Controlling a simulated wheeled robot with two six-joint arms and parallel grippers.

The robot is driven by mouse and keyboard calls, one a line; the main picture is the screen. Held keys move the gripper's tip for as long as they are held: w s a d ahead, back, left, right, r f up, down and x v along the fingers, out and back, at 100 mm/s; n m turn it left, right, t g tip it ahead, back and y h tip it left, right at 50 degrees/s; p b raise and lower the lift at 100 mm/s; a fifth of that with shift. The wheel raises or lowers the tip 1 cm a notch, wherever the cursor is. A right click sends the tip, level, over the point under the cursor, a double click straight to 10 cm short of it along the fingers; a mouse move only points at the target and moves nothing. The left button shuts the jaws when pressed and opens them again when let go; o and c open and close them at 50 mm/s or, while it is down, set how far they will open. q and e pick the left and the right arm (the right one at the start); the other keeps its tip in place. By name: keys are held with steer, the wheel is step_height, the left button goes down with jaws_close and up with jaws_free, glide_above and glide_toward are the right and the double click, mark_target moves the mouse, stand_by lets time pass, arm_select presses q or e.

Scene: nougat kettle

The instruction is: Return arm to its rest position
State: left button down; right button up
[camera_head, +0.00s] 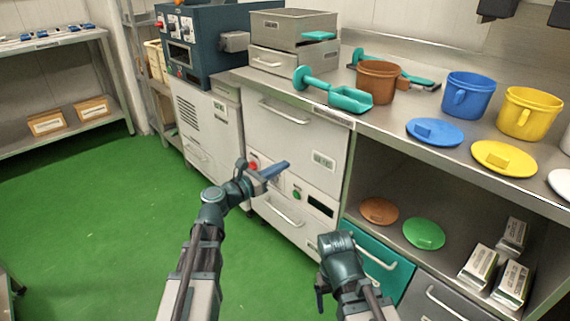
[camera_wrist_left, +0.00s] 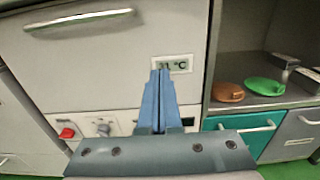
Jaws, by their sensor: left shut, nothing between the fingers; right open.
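My left gripper (camera_head: 274,170) is in front of the light grey cabinet (camera_head: 292,145), above the green floor. Its blue fingers are together with nothing between them; they also show in the left wrist view (camera_wrist_left: 160,88), pointing at the cabinet front near a temperature label (camera_wrist_left: 172,64). My right arm (camera_head: 342,262) is at the lower middle of the head view, in front of the teal drawer (camera_head: 378,262). A dark finger of my right gripper (camera_head: 320,290) shows beside it, pointing down; it holds nothing that I can see.
The counter holds a brown pot (camera_head: 377,84), a blue pot (camera_head: 468,97), a yellow pot (camera_head: 529,114), lids and a teal scoop (camera_head: 349,99). Brown (camera_head: 379,211) and green (camera_head: 424,233) lids and several boxes lie on the lower shelf. The green floor (camera_head: 90,220) at left is clear.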

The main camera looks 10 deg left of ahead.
arm_select(q)
steer(key=s+d+f+m+g+y+p, duration=0.1)
steer(key=s+d+f+m+g+y, duration=0.1)
steer(key=s+d+f+m+g, duration=1.35)
steer(key=s+a+f+m+t+y, duration=0.1)
steer(key=s+a+f+m+y, duration=0.1)
steer(key=s+a+m+y, duration=0.45)
steer(key=s+a+f+m+y, duration=0.25)
steer(key=s+m, duration=0.25)
steer(key=m, duration=0.5)
step_height(320, 180, up, 38)
steer(key=y+p, duration=0.1)
steer(key=p, duration=3.8)
